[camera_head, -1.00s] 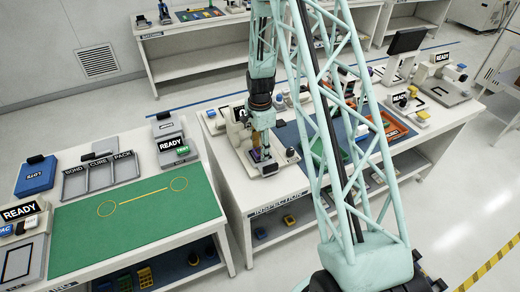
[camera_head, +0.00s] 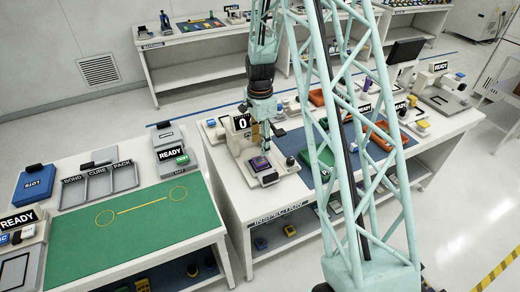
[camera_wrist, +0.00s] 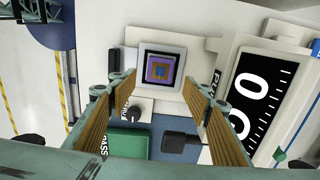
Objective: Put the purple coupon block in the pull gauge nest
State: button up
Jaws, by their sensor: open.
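The purple coupon block (camera_wrist: 160,69) sits in the square nest (camera_wrist: 145,48) of the pull gauge, seen between my finger pads in the wrist view. It also shows in the head view as a small purple square (camera_head: 260,164) on the gauge's base. The pull gauge (camera_head: 243,135) stands on the inspection bench with its display reading 0. My gripper (camera_wrist: 168,95) is open, with its two ribbed pads apart and clear of the block. In the head view my gripper (camera_head: 264,140) hangs just above the nest.
On the left bench are a green mat (camera_head: 130,228), a compartment tray (camera_head: 99,185) and a blue LOTS box (camera_head: 36,184). Orange trays (camera_head: 380,135) stand farther right on the inspection bench.

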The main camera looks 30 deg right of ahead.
jog(key=shift+r, duration=1.65)
jog(key=s+a+r+n+t, duration=0.1)
jog(key=s+a+r+n, duration=0.3)
jog(key=r, duration=0.5)
jog(key=s+a+r+n, duration=0.2)
jog(key=s+a+r, duration=0.3)
jog(key=r, duration=0.5)
jog(key=s+a+r+n+t, duration=0.1)
jog(key=s+a+r+n, duration=0.2)
jog(key=s+r, duration=0.45)
jog(key=s+a+r+n, duration=0.2)
jog(key=s+r+n, duration=0.1)
jog(key=s, duration=0.6)
jog(key=s+a+r+n+t, duration=0.1)
jog(key=s+a+r+n, duration=0.2)
jog(key=s, duration=0.6)
jog(key=s+a+r+n+t, duration=0.1)
jog(key=s+a+r+n, duration=0.2)
jog(key=s, duration=0.6)
notch_tip(320, 180, up, 2)
jog(key=shift+r+n, duration=0.1)
jog(key=shift+n, duration=0.4)
